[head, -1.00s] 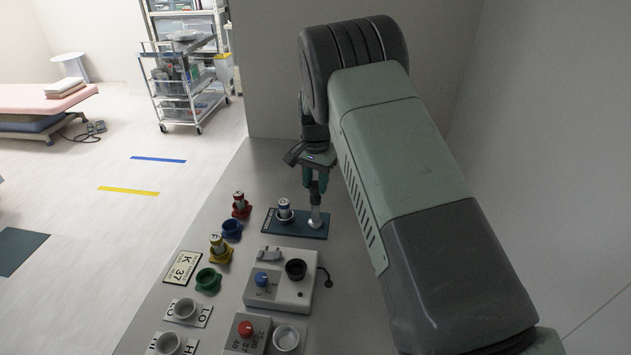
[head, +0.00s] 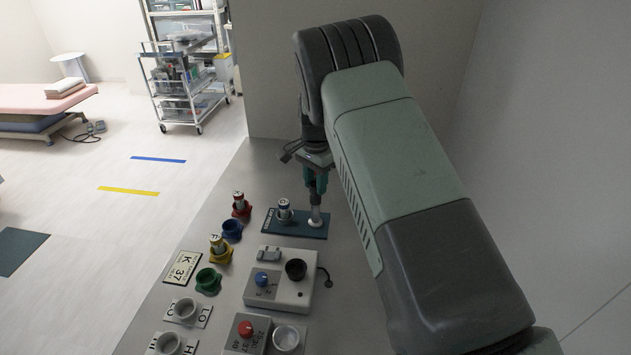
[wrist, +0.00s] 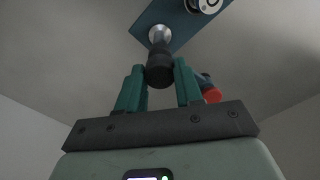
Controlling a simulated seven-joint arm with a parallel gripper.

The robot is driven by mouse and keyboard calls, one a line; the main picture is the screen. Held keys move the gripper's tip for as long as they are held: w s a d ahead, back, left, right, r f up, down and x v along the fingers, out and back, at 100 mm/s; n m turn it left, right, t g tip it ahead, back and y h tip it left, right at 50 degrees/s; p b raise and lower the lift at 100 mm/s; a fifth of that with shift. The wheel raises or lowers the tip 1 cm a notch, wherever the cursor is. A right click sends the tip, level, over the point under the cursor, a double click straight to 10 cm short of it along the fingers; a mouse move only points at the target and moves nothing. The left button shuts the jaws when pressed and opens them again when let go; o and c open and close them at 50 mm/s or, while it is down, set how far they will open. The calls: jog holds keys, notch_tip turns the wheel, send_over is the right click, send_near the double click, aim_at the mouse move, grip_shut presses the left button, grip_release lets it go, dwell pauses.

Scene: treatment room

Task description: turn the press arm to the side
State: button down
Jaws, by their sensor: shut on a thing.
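The press stands on a dark blue plate (head: 300,229) at the far part of the grey table. It has a pale round foot and a post (head: 315,214) at the plate's right; a white-capped vial (head: 284,207) stands in a holder at the plate's left. In the wrist view the dark post head (wrist: 159,68) sits between the green fingers of my gripper (wrist: 160,80), which is shut on it. A red-tipped part (wrist: 211,94), likely the press arm's end, shows beside the right finger, partly hidden. The press arm itself is mostly hidden in the head view.
Left of the plate are a red holder with a vial (head: 241,206), a blue cup (head: 232,230), a yellow holder with a vial (head: 219,248) and a green cup (head: 208,281). A white device (head: 293,295) with knob and black cup stands nearer. Labelled cups stand front left.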

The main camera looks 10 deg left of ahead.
jog(key=c, duration=0.7)
grip_release()
jog(key=shift+c, duration=0.2)
jog(key=shift+r, duration=0.15)
notch_tip(320, 180, up, 11)
jog(key=shift+f, duration=0.2)
jog(key=shift+r, duration=0.1)
jog(key=s+d+r+n+t+y, duration=0.1)
jog(key=s+d+r, duration=0.55)
jog(key=r, duration=0.35)
jog(key=s+d+r+n+t, duration=0.1)
jog(key=s+d+r+n, duration=0.1)
jog(key=s+d+r, duration=0.6)
jog(key=s+d+n+t, duration=0.1)
jog(key=s+d+n, duration=0.1)
jog(key=s, duration=0.9)
jog(key=s+d+r+n+t+h, duration=0.1)
jog(key=s+d+n+t, duration=0.1)
jog(key=s, duration=1)
jog(key=shift+d+r+t, duration=0.25)
jog(key=shift+d+t, duration=0.05)
jog(key=shift+d, duration=0.6)
